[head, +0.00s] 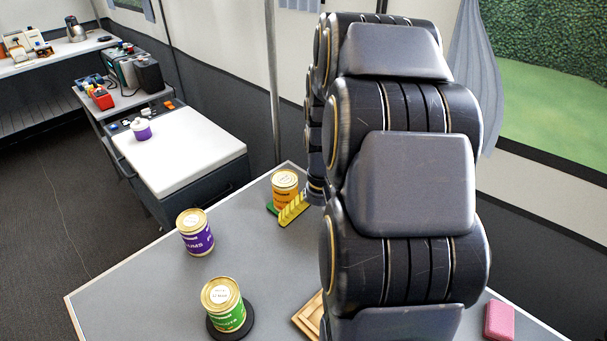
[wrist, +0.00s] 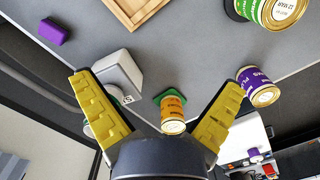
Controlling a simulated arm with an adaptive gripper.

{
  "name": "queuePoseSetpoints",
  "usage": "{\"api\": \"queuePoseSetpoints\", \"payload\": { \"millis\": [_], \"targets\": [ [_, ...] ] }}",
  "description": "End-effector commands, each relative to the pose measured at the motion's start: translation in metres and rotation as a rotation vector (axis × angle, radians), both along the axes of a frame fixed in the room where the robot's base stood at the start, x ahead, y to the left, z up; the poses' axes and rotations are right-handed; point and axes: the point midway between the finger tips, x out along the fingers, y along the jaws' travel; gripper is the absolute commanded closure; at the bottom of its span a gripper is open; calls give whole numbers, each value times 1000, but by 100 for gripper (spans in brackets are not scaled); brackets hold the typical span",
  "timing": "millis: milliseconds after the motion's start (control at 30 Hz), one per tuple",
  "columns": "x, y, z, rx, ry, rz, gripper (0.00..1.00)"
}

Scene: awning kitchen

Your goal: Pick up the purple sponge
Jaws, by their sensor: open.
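The purple sponge (wrist: 53,31), a small purple block, lies on the grey table at the upper left of the wrist view. I cannot make it out in the head view, where my arm covers much of the table. My gripper (wrist: 157,82) is open, its yellow fingers spread wide with nothing held between them. The sponge is apart from it, beyond the left fingertip. In the head view only one yellow finger shows, beside the orange can, and the rest is hidden behind my arm.
A wooden tray (wrist: 133,8), a pink block (head: 499,320) and a white object (wrist: 118,72) are also there. Bare tabletop surrounds the sponge.

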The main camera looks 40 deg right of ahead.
Motion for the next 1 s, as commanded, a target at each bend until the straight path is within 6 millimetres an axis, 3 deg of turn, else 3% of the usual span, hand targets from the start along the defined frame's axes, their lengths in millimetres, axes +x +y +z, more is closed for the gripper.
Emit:
{"api": "queuePoseSetpoints", "payload": {
  "millis": [33,200,300,400,600,1000],
  "targets": [
    [-7,-32,-16,-1,-2,-82,3],
    [-46,-122,-70,-24,-16,-316,3],
    [-79,-162,-99,-36,-21,-435,3],
    [-109,-189,-122,-51,-23,-523,3],
    [-138,-210,-144,-65,-26,-601,3],
    [-139,-210,-183,-65,-26,-602,3]
  ]
}}
